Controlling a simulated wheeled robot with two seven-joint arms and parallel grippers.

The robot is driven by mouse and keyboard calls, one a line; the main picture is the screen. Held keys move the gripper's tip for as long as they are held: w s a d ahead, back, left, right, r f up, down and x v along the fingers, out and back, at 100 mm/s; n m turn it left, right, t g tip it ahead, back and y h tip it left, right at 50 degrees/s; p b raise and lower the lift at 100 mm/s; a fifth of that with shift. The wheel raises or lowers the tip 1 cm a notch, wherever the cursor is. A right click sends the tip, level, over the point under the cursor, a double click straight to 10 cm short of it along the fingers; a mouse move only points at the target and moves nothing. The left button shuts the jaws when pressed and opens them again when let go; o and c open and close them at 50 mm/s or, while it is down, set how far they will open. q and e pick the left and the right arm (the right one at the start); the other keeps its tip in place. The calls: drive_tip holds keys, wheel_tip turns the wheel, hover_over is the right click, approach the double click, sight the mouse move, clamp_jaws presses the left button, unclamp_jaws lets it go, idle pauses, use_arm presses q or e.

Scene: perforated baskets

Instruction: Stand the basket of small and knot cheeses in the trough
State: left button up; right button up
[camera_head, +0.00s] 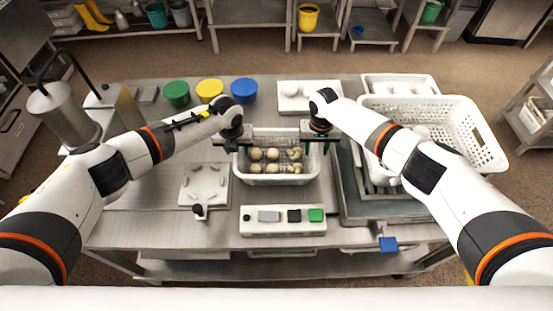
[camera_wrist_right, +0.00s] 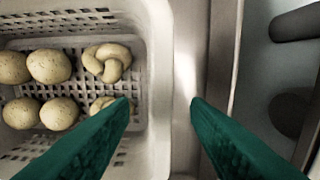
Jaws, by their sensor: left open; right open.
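A white perforated basket (camera_head: 276,180) stands on the steel table between my grippers. Several round, speckled pale cheeses (camera_wrist_right: 50,66) and knot-shaped ones (camera_wrist_right: 107,62) lie in it. My left gripper (camera_head: 232,142) is open at the basket's left wall; its exact contact cannot be told. My right gripper (camera_head: 320,138) is open at the right wall. In the right wrist view its green fingers (camera_wrist_right: 160,101) stand on either side of that wall (camera_wrist_right: 158,60), with gaps showing. A grey metal trough (camera_head: 346,196) lies right of the basket, partly hidden by my right arm.
A large white perforated basket (camera_head: 470,130) stands at the right. Green (camera_head: 176,94), yellow (camera_head: 209,90) and blue (camera_head: 244,90) round tubs are at the back. A white panel with coloured squares (camera_head: 283,229) lies in front, and a white plate (camera_head: 204,186) at left.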

use_arm(q)
drive_tip(key=shift+w+f, duration=0.2)
drive_tip(key=shift+f, duration=1.1)
use_arm(e)
drive_tip(key=shift+f, duration=1.3)
use_arm(q)
clamp_jaws()
use_arm(e)
drive_tip(key=shift+w, duration=0.1)
clamp_jaws()
